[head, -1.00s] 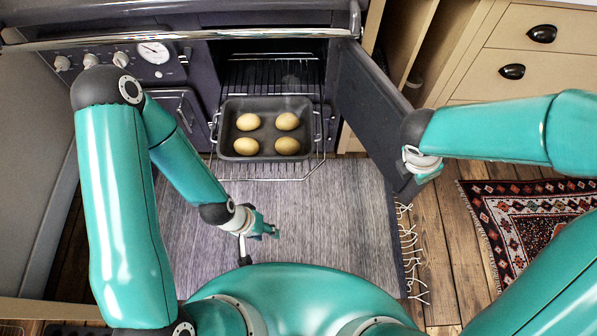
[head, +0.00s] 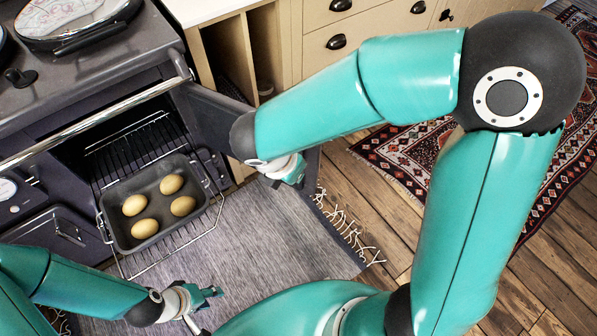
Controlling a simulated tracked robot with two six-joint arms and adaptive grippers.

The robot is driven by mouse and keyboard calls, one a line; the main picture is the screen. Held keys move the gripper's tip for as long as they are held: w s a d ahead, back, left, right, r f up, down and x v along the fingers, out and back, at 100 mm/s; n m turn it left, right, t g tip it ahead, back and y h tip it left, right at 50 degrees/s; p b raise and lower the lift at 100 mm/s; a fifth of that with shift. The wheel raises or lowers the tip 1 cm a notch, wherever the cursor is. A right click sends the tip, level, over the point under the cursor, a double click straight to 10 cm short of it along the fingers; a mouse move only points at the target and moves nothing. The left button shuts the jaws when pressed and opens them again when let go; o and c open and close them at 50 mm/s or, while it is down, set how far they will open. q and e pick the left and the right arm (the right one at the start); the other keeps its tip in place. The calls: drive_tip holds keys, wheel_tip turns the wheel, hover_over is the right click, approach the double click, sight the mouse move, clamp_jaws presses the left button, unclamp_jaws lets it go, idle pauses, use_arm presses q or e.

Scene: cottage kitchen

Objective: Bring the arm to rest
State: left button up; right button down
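My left gripper (head: 205,296) hangs over the grey rug at the lower left of the head view, in front of the open oven. It is apart from the pan, and I cannot make out its finger gap. My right arm comes in from the right, and its gripper (head: 291,172) is at the outer edge of the open oven door (head: 212,122). Its fingers are mostly hidden, so I cannot tell whether it touches or grips the door. A dark roasting pan (head: 120,231) with several potatoes (head: 145,228) sits on the pulled-out oven rack (head: 200,222).
The stove top (head: 95,75) with a round lidded plate (head: 75,22) is at the upper left. Cream drawers (head: 375,35) stand behind the door. A grey rug (head: 265,235) and a red patterned rug (head: 400,160) lie on the wooden floor (head: 380,215).

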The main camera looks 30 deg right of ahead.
drive_tip(key=s+a+f+m+y+p, duration=0.2)
drive_tip(key=s+f+m+y+p, duration=0.2)
drive_tip(key=f+m, duration=0.4)
drive_tip(key=s+a+f+m+g+y+p, duration=0.1)
drive_tip(key=s+f+m+y+p, duration=0.3)
drive_tip(key=m, duration=1.3)
wheel_tip(320, 180, down, 4)
drive_tip(key=shift+s+a+r+p, duration=0.1)
drive_tip(key=shift+s+a+p, duration=0.25)
drive_tip(key=shift+a+p, duration=0.35)
